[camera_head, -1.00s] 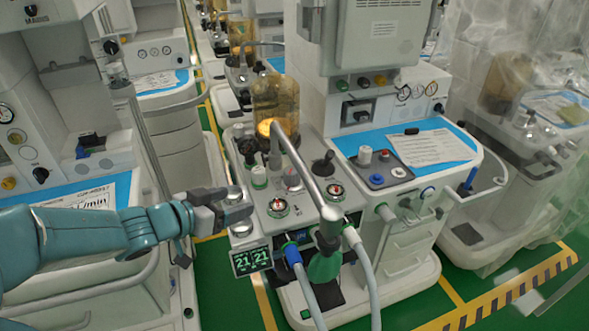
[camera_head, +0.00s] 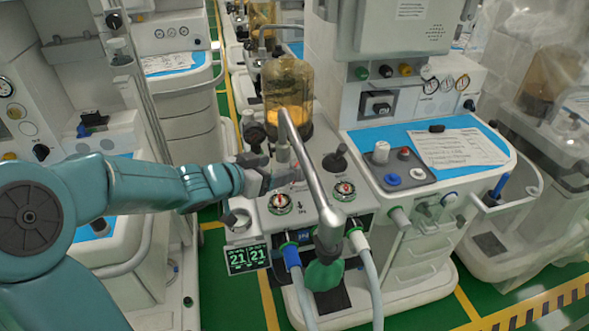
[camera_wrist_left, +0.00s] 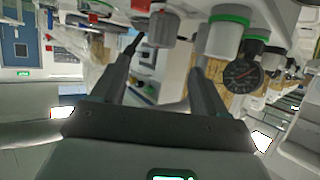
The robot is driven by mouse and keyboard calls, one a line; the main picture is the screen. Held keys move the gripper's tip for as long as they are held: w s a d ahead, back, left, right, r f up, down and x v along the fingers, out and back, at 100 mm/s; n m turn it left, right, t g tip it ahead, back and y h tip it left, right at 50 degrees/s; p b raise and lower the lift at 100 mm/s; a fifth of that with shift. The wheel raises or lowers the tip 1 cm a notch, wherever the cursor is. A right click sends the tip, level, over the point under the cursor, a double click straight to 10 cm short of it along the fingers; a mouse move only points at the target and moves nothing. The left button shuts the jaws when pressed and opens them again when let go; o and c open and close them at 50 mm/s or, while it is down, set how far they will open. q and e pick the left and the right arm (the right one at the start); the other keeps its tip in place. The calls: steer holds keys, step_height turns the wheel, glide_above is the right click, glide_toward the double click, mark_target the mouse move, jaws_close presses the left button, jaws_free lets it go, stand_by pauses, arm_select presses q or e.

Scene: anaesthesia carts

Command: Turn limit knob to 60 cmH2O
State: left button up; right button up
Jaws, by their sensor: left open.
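In the left wrist view, a pale grey knob with a red ring (camera_wrist_left: 162,27) is just beyond the tips of my left gripper (camera_wrist_left: 166,52), roughly between them. A white knob with a green ring (camera_wrist_left: 226,38) is to its right, beyond the right finger. I cannot read a scale or tell which one is the limit knob. My right gripper is not in view.
A metal tube (camera_head: 310,170) arches over the panel close to the gripper. Two round gauges (camera_head: 280,203) are in front. A green "21 21" display (camera_head: 247,258) hangs at the front left.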

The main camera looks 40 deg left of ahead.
mark_target(293, 166)
arm_select(q)
steer(key=b+x, duration=0.1)
steer(key=x, duration=0.5)
steer(key=shift+w+f, duration=0.2)
steer(key=shift+w, duration=0.05)
steer(key=shift+w+f+b, duration=0.1)
steer(key=shift+w+b, duration=0.2)
steer(key=shift+w, duration=0.2)
steer(key=shift+d, duration=0.1)
